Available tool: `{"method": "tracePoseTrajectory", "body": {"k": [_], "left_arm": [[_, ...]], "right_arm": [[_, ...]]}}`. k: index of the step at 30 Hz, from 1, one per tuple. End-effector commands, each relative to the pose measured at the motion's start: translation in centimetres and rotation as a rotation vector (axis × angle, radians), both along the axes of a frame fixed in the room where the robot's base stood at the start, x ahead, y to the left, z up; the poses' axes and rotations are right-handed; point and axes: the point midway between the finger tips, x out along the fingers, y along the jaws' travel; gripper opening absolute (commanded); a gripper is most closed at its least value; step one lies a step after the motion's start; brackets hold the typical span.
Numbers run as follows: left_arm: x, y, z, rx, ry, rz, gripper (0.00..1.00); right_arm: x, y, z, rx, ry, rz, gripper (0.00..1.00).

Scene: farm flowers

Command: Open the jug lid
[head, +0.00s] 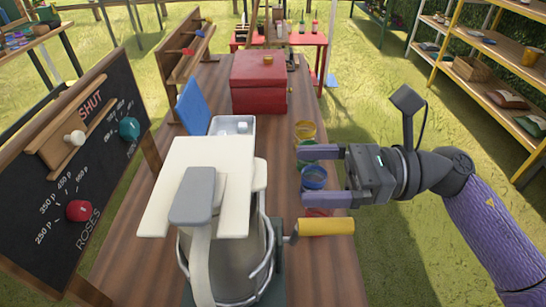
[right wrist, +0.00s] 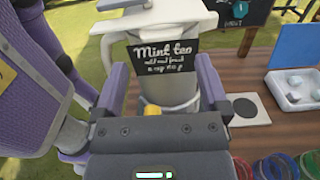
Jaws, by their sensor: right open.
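The jug (head: 225,265) is a pale grey vessel standing at the near end of the wooden table. Its white lid (head: 205,165), with a grey thumb piece (head: 195,201), looks closed over the top. In the right wrist view, the jug (right wrist: 170,90) carries a black "Mint tea" label (right wrist: 163,57). My right gripper (head: 302,176) is open and empty, right of the jug, its fingers pointing left toward it. In the right wrist view the jug shows beyond and between the fingers (right wrist: 163,85), apart from them. My left gripper is not visible.
A yellow handle (head: 325,227) sticks out right of the jug. Coloured rings or cups, one blue (head: 314,178), lie under my right gripper. A white tray (head: 233,126) and a red box (head: 259,84) stand farther back. A chalkboard (head: 75,165) stands at left.

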Motion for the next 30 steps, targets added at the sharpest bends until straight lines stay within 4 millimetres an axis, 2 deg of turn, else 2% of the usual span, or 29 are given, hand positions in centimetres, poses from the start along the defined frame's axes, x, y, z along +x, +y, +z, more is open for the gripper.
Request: {"method": "tracePoseTrajectory", "body": {"k": [3,7,11,17,30], "left_arm": [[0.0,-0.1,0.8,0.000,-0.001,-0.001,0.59],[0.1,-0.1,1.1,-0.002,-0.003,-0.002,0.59],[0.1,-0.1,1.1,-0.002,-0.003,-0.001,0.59],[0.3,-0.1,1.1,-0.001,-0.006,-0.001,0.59],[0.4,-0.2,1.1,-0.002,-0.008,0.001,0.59]], "right_arm": [[-0.1,2.8,0.4,0.003,-0.002,0.003,0.94],[0.0,4.9,0.2,0.003,0.000,0.000,0.94],[0.0,5.7,0.1,0.003,0.001,-0.002,0.94],[0.0,5.7,0.0,0.003,0.002,-0.003,0.94],[0.0,5.7,0.0,0.003,0.003,-0.002,0.03]]}}
